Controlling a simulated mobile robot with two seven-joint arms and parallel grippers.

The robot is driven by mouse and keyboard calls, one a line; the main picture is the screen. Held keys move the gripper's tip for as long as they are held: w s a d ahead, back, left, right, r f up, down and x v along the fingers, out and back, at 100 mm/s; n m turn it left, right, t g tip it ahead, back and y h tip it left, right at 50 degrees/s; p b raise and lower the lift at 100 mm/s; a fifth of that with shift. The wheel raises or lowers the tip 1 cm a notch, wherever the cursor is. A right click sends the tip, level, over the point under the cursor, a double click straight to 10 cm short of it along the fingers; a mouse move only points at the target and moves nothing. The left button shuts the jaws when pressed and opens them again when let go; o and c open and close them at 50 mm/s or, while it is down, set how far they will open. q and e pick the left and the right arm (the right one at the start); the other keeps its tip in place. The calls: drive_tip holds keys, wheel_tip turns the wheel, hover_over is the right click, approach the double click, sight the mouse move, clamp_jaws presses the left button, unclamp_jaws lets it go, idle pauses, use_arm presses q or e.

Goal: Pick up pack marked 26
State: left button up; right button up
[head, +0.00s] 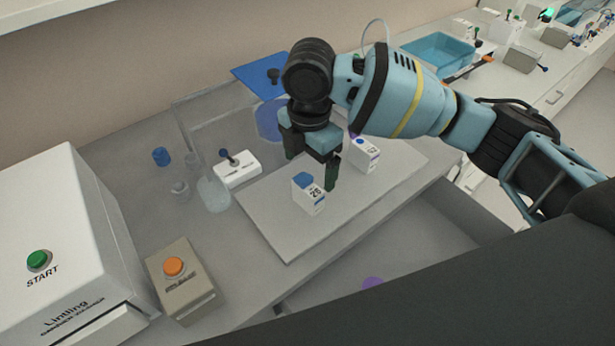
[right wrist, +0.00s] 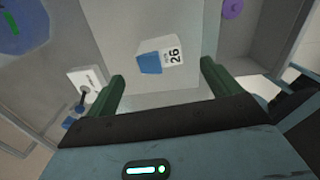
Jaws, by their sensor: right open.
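The pack marked 26 (head: 308,194) is a small white box with a blue top. It stands on a pale grey board on the bench in the head view. It also shows in the right wrist view (right wrist: 160,56), ahead of the jaws, with its 26 label readable. My right gripper (head: 311,172) is above the board, just behind the pack, with its fingers pointing down. In the right wrist view its two green fingers (right wrist: 163,82) are apart with nothing between them, and the pack lies beyond their tips. My left gripper is not in view.
An orange-button box (head: 181,283) and a START machine (head: 62,240) stand front left. An open drawer lies below.

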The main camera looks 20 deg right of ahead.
sight(308, 180)
drive_tip(key=shift+s+f, duration=0.2)
drive_tip(key=shift+f, duration=0.05)
drive_tip(key=shift+w+a+f, duration=0.1)
drive_tip(key=shift+f, duration=1.7)
drive_tip(key=shift+w+f, duration=0.1)
drive_tip(key=shift+f, duration=1.7)
drive_tip(key=shift+c, duration=0.4)
drive_tip(key=c, duration=1)
drive_tip(key=shift+r, duration=0.1)
wheel_tip(308, 180, up, 10)
drive_tip(key=shift+f, duration=0.1)
